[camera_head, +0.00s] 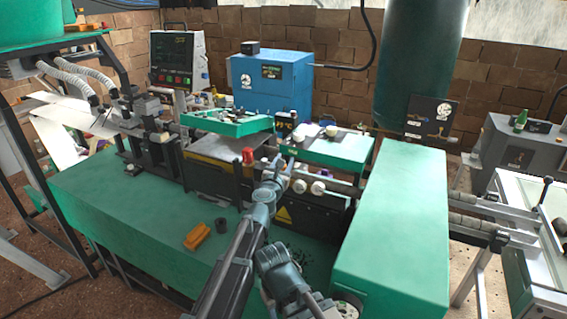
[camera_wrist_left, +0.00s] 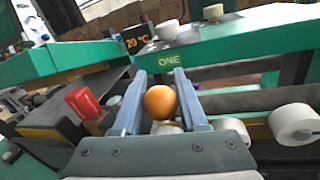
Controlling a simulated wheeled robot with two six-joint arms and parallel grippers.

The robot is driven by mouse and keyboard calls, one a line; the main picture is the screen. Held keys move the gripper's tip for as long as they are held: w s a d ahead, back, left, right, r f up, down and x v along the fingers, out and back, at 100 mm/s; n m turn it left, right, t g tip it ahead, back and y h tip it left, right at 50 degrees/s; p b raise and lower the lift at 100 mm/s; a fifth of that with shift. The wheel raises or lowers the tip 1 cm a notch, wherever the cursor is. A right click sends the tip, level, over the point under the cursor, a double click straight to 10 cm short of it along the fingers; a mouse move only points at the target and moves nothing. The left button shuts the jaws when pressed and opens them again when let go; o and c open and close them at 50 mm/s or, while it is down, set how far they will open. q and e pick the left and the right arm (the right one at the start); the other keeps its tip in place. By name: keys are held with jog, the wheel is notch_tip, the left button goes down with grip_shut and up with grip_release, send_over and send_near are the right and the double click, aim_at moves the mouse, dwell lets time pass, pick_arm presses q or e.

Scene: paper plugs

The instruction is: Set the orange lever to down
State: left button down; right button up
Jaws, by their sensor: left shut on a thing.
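The orange lever shows as a round orange knob (camera_wrist_left: 160,102) in the left wrist view, below a green edge marked "ONE". My left gripper (camera_wrist_left: 154,95) has one finger on each side of the knob and is shut on it. In the head view my left gripper (camera_head: 284,169) reaches up to the front of the machine, beside the white rollers. The knob cannot be made out there, and the lever's shaft and tilt are hidden. My right gripper is not in view.
A red knob (camera_head: 248,156) stands left of my gripper. White rollers (camera_head: 318,187) lie close on its right. A large green box (camera_head: 393,225) blocks the right side.

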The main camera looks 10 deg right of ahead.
pick_arm(q)
jog(key=shift+s+d, duration=0.15)
jog(key=shift+d, duration=0.15)
jog(key=c, duration=0.6)
grip_release()
jog(key=shift+d, duration=0.1)
jog(key=shift+c, duration=0.2)
jog(key=shift+o, duration=0.9)
jog(key=shift+f, duration=0.1)
jog(key=shift+w, duration=0.25)
jog(key=shift+s+a, duration=0.1)
jog(key=shift+a, duration=0.1)
jog(key=shift+s+a, duration=0.25)
jog(key=shift+s, duration=0.25)
jog(key=v, duration=1.2)
jog(key=shift+s, duration=0.25)
